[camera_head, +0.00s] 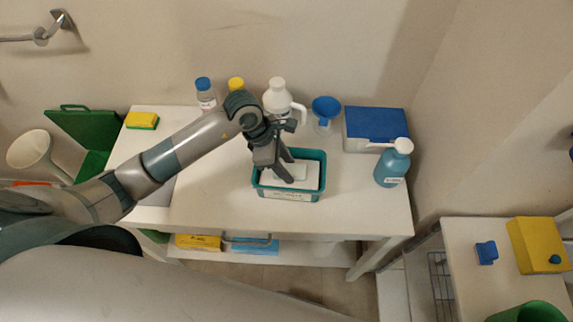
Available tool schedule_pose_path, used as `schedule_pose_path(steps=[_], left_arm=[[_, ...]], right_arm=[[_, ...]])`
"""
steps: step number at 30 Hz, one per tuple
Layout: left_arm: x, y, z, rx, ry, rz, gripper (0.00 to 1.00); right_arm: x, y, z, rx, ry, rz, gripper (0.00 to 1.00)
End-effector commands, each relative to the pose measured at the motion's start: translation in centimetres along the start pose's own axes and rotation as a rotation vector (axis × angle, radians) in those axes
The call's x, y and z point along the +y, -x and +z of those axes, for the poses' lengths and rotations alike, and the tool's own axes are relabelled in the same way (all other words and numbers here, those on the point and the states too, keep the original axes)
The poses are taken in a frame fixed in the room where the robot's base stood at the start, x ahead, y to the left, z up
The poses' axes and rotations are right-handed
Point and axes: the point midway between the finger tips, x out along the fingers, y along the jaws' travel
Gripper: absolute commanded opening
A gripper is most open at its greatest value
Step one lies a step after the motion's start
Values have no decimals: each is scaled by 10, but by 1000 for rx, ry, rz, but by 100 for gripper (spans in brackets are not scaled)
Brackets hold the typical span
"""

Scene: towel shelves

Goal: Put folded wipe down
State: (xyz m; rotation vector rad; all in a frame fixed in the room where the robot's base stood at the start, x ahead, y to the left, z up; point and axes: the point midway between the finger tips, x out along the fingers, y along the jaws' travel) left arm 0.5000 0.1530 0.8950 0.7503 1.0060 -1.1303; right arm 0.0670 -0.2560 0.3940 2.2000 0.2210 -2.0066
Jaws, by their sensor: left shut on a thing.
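My left gripper (289,173) reaches in from the left, over the white table (218,205). Its fingers point down into a teal tray (265,195) and are shut on a white folded wipe (299,172). The wipe is inside the tray's walls, over other white material (312,178) lying there. I cannot tell whether the held wipe touches what is below it. The fingers hide part of the wipe. My right gripper is not in view.
A white jug (277,99), a blue funnel (326,106) and a blue-lidded box (374,130) stand behind the tray. A blue pump bottle (392,168) stands to its right. A yellow sponge (142,120) lies at the back left. The table's front left is clear.

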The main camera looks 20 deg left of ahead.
Motion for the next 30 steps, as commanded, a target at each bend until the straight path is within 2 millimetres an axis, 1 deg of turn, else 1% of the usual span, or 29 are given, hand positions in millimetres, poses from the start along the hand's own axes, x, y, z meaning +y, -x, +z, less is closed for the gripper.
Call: schedule_pose_path(steps=[4, 5, 6, 7, 22, 26, 28, 30], left_arm=[[0, -5, -2, 0, -1, 0, 20], [0, -4, -2, 0, 0, -1, 43], [0, -4, -2, 0, 0, -1, 52], [0, -4, -2, 1, 0, -1, 57], [-1, -3, -2, 4, 2, -2, 57], [0, 2, 0, 4, 3, -2, 57], [1, 5, -2, 2, 0, 2, 57], [1, 14, -2, 2, -1, 3, 57]], right_arm=[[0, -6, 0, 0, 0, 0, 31], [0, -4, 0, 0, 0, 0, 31], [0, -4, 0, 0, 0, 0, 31], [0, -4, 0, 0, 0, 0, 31], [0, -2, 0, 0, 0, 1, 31], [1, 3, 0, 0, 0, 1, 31], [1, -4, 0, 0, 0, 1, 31], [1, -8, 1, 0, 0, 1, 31]])
